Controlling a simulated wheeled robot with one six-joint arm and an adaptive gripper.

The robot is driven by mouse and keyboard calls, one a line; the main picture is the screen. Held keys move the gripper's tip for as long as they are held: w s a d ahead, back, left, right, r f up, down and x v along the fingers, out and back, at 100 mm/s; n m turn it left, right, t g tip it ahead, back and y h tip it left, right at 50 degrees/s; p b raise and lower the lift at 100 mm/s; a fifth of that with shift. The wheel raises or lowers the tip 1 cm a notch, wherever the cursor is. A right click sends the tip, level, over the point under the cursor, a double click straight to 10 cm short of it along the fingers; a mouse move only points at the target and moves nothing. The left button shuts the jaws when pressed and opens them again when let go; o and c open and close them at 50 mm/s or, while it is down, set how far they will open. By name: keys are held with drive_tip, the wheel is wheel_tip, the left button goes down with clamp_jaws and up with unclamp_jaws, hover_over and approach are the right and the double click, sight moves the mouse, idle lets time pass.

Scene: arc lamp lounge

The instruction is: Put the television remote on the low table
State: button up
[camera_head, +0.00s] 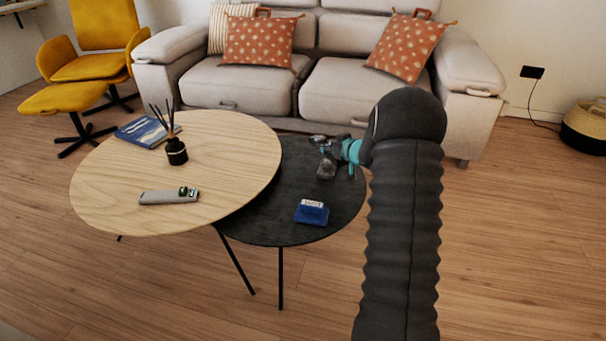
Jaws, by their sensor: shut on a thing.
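My gripper (325,148) is over the far part of the low black round table (290,238), small in view and partly hidden by my arm. It is shut on a small dark grey thing (326,170) that hangs below it. I cannot tell whether this is the television remote, or whether it touches the tabletop. A long, pale grey thing (160,196) with dark and green marks at its right end lies on the light wooden table (120,218). It has a remote-like shape, but its details are too small to be sure.
A blue box (311,213) lies near the black table's front edge. The higher wooden table overlaps the black one and bears a book (140,131) and a reed diffuser (176,152). A sofa (240,85) stands close behind. The black table's front left is clear.

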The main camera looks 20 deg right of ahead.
drive_tip(key=shift+s+a+f, duration=0.1)
drive_tip(key=shift+s+f, duration=0.05)
drive_tip(key=shift+f, duration=0.1)
drive_tip(key=b, duration=0.2)
hover_over(330, 200)
wheel_tip(330, 200, down, 6)
drive_tip(key=shift+s+f, duration=0.1)
drive_tip(key=shift+f, duration=2.1)
drive_tip(key=shift+f, duration=0.1)
drive_tip(key=o, duration=1.2)
drive_tip(key=shift+o, duration=0.2)
